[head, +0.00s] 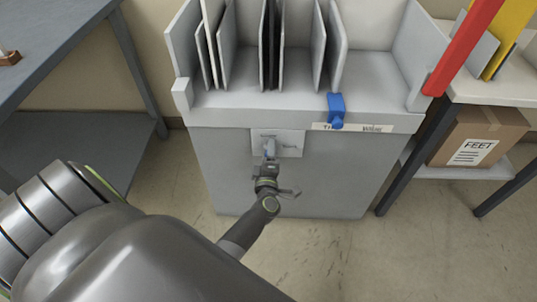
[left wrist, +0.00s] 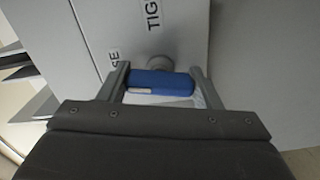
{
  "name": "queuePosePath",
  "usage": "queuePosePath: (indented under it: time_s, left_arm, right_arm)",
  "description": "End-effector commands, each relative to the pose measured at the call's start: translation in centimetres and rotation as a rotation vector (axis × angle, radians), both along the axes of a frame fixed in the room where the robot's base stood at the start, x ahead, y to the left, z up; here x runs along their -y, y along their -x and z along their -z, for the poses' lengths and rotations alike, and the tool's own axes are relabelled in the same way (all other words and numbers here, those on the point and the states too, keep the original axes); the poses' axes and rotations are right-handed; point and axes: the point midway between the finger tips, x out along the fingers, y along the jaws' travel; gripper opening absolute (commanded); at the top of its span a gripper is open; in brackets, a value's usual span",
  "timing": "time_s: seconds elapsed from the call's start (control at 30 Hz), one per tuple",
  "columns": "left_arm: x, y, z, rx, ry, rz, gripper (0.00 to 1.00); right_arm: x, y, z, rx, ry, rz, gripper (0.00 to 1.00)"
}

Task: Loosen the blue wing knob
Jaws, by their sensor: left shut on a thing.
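The blue wing knob (left wrist: 158,83) sits between the two fingers of my left gripper (left wrist: 160,92) in the left wrist view. A pale mark shows near the left end of its wing, and a grey round boss shows behind it. My right gripper is not in view.
Upright grey dividers (head: 319,45) stand on top. A grey table (head: 60,35) is at left. At right a white-topped table (head: 495,85) holds a cardboard box (head: 480,137) on its lower shelf.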

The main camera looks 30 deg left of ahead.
Motion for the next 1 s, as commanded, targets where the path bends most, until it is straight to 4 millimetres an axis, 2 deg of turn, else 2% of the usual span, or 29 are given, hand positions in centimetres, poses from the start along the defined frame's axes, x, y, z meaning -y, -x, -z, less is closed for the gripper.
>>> queuePosePath:
  time_s: [0.4, 0.97, 1.0]
  left_arm:
    - [0.0, 0.04, 0.09, 0.104, 0.172, 0.0, 0.35]
    - [0.01, 0.04, 0.07, 0.122, 0.202, -0.001, 0.35]
    - [0.01, 0.04, 0.07, 0.122, 0.202, -0.001, 0.6]
  right_arm:
    - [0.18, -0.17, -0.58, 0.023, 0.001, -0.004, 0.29]
    - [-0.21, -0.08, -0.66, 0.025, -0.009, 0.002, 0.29]
    - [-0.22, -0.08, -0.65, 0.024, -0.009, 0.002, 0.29]
